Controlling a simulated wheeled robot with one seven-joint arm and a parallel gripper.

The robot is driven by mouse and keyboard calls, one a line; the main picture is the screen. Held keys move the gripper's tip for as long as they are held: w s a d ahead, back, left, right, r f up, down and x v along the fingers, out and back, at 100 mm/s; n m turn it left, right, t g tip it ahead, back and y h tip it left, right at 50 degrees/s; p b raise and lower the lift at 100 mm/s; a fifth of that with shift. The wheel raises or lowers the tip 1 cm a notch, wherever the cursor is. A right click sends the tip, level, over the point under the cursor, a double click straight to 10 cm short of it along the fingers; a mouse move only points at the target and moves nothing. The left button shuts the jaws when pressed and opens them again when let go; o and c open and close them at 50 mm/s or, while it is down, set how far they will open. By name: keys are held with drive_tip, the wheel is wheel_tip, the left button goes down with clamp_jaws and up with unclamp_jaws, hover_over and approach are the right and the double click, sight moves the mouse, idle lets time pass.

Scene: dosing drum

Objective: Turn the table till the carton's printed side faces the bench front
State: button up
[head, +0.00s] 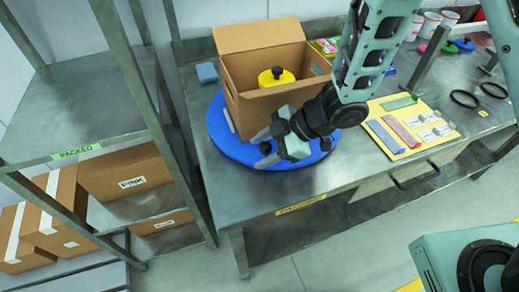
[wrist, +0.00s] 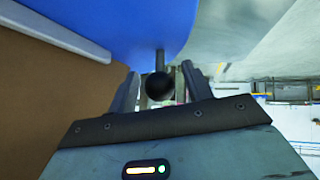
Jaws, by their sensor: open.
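The round blue table (head: 222,138) lies on the metal bench. The open brown carton (head: 243,100) stands on it, with a yellow object with a black knob (head: 277,76) inside. I make out no print on the carton sides in view. My gripper (head: 262,149) is open at the table's front rim. In the wrist view, a black ball knob (wrist: 159,86) on a short peg at the blue rim (wrist: 150,25) sits between my open fingers (wrist: 160,90). I cannot tell whether they touch it. My arm covers the carton's right part.
A yellow board with coloured strips (head: 411,126) lies right of the table. A blue block (head: 207,72) lies behind left. A metal shelf rack (head: 75,125) with cartons stands left. Cups (head: 430,24) and black rings (head: 479,95) are at the right.

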drive_tip(key=shift+a+f, duration=0.4)
drive_tip(key=shift+f, duration=0.05)
clamp_jaws()
drive_tip(key=shift+w, duration=0.15)
drive_tip(key=shift+a, duration=0.1)
